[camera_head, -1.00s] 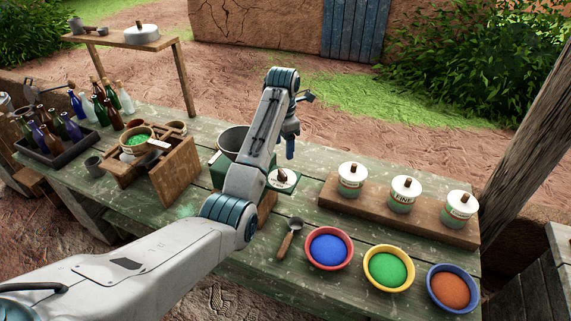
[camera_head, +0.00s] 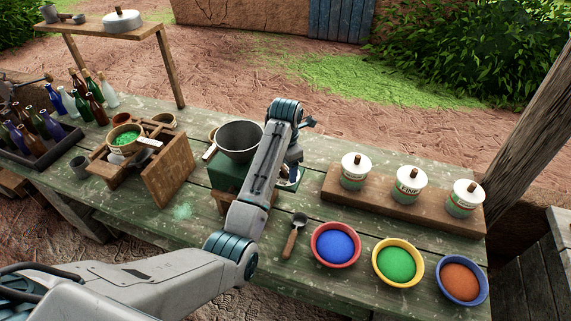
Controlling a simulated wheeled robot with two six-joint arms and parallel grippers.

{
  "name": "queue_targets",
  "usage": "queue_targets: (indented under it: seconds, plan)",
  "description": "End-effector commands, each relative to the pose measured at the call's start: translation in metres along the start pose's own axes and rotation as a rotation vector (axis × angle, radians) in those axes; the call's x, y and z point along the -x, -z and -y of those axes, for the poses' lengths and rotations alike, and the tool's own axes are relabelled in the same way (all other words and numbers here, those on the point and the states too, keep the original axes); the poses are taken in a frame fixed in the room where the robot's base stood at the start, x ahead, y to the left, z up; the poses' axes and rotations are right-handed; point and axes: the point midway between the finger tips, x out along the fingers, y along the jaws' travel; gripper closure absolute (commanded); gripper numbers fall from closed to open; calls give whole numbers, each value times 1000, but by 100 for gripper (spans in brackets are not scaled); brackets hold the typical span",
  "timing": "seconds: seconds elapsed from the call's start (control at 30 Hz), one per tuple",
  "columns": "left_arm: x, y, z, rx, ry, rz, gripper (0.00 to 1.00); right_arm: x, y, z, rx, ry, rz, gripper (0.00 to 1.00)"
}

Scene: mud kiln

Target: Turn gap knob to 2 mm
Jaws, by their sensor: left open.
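The grinder stands mid-table, with a grey hopper (camera_head: 240,137) on a green body (camera_head: 229,173). A pale dial (camera_head: 284,181) at its right side carries the gap knob. My arm and gripper hide the knob and most of the dial, so I cannot read its setting. My left gripper (camera_head: 293,172) points down at the dial. It is open, its fingers small and partly hidden by my arm. I cannot tell whether they touch the knob or are around it. My right gripper is not in view.
Lidded jars (camera_head: 408,184) stand on a wooden board (camera_head: 334,192) to the right. Bowls of blue (camera_head: 335,245), green (camera_head: 397,262) and orange powder (camera_head: 460,281) line the front edge, beside a scoop (camera_head: 293,235). A wooden stand (camera_head: 168,177) and bottles (camera_head: 42,124) are left.

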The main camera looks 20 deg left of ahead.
Motion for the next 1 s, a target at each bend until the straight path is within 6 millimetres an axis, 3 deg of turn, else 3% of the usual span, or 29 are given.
queue_targets:
  seconds: [0.13,0.37,0.67,1.0]
  plan:
    - [0,0,0,0,0,0,38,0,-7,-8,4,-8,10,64]
    - [0,0,0,0,0,-1,81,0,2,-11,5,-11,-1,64]
    - [0,1,-1,-33,-1,-2,81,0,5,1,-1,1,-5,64]
    - [0,1,-1,-246,-1,-2,81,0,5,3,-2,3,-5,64]
